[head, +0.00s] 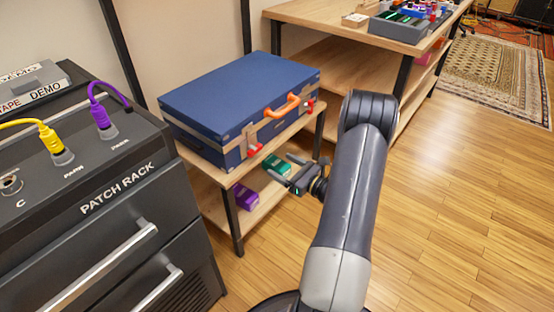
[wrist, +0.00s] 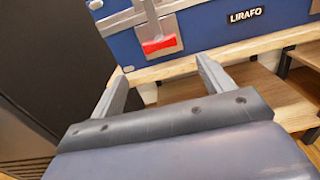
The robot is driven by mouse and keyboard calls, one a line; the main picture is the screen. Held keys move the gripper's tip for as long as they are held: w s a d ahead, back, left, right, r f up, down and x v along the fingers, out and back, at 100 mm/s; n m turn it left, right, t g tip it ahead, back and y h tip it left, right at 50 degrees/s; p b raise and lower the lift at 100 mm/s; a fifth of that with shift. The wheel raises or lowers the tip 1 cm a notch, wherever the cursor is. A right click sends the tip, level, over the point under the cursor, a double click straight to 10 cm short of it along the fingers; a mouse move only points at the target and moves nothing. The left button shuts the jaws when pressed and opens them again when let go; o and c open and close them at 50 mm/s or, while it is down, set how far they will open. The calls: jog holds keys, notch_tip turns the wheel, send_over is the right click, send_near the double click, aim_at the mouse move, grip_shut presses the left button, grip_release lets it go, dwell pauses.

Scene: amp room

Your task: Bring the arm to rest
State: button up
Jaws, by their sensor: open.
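My gripper (head: 286,167) is at the end of my arm, in front of the small wooden stand and just below the front edge of its top. Its two fingers are apart with nothing between them; they also show in the wrist view (wrist: 163,85). The blue case (head: 235,100) lies closed on the stand, with an orange handle and two red latches on its front. Whether the fingers touch the stand, I cannot tell.
The dark patch rack (head: 120,200) with yellow and purple plugs stands at the left. A green box (head: 277,166) and a purple box (head: 246,197) sit on the stand's lower shelf. A wooden bench (head: 345,27) is behind. The wooden floor (head: 455,200) at right is clear.

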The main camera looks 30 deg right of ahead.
aim_at(257, 151)
jog(key=b+x, duration=0.2)
jog(key=x, duration=0.8)
jog(key=shift+w+a+f, duration=0.15)
jog(key=shift+w, duration=0.05)
jog(key=shift+w+b, duration=0.25)
jog(key=shift+b, duration=0.05)
jog(key=shift+n, duration=1)
jog(key=shift+s, duration=0.1)
